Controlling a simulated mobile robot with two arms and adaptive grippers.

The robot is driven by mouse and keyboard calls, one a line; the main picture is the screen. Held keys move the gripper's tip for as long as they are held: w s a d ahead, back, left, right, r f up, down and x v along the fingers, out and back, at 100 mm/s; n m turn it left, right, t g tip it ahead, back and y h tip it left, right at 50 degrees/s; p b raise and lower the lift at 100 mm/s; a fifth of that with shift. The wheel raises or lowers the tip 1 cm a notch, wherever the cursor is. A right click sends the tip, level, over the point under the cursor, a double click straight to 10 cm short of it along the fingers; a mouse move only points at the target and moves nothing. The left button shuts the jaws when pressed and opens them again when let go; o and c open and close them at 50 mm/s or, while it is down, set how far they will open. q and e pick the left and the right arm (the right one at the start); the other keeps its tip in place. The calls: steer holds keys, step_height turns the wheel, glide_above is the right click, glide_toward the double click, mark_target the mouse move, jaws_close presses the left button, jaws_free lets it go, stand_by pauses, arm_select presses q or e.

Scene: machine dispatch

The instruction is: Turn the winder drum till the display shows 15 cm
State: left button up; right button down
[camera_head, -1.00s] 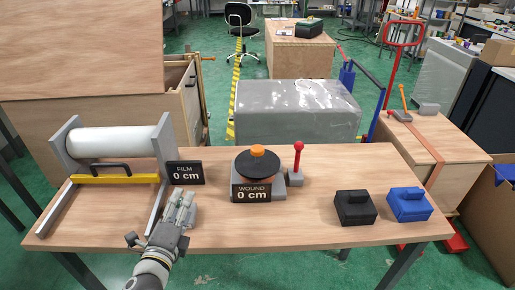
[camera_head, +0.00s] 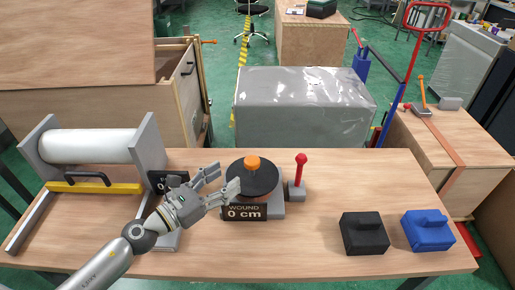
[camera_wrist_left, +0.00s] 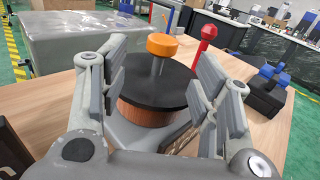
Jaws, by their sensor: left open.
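The winder drum (camera_head: 250,182) has a black disc top with an orange knob (camera_head: 252,162) and stands on a grey base. Its display (camera_head: 244,213) reads "WOUND 0 cm". My left gripper (camera_head: 220,180) is open, just left of the drum, its fingers pointing at it. In the left wrist view the drum's black disc (camera_wrist_left: 150,84) and orange knob (camera_wrist_left: 161,45) show between the open fingers, ahead of them. I cannot tell whether a finger touches the disc. My right gripper is not in view.
A red-knobbed lever (camera_head: 300,170) stands right of the drum. A film roller (camera_head: 88,146) with a yellow bar is at the left; my gripper mostly covers its display (camera_head: 158,180). A black block (camera_head: 364,233) and a blue block (camera_head: 428,230) lie at the right. The table's back right is clear.

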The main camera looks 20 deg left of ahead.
mark_target(246, 164)
arm_select(q)
steer(key=w+d+p, duration=0.1)
steer(key=w+d+r+p, duration=0.1)
steer(key=w, duration=0.1)
steer(key=shift+w+d, duration=0.25)
steer(key=x, duration=0.1)
steer(key=p+x, duration=0.1)
steer(key=x, duration=0.1)
steer(key=p+x, duration=0.1)
steer(key=x, duration=0.1)
steer(key=shift+w+d+f, duration=0.1)
steer(key=shift+w+f, duration=0.1)
steer(key=shift+f, duration=0.05)
steer(key=shift+w, duration=0.15)
steer(key=shift+d, duration=0.1)
steer(key=shift+c, duration=0.8)
steer(key=c, duration=1)
jaws_close()
steer(key=shift+f, duration=0.1)
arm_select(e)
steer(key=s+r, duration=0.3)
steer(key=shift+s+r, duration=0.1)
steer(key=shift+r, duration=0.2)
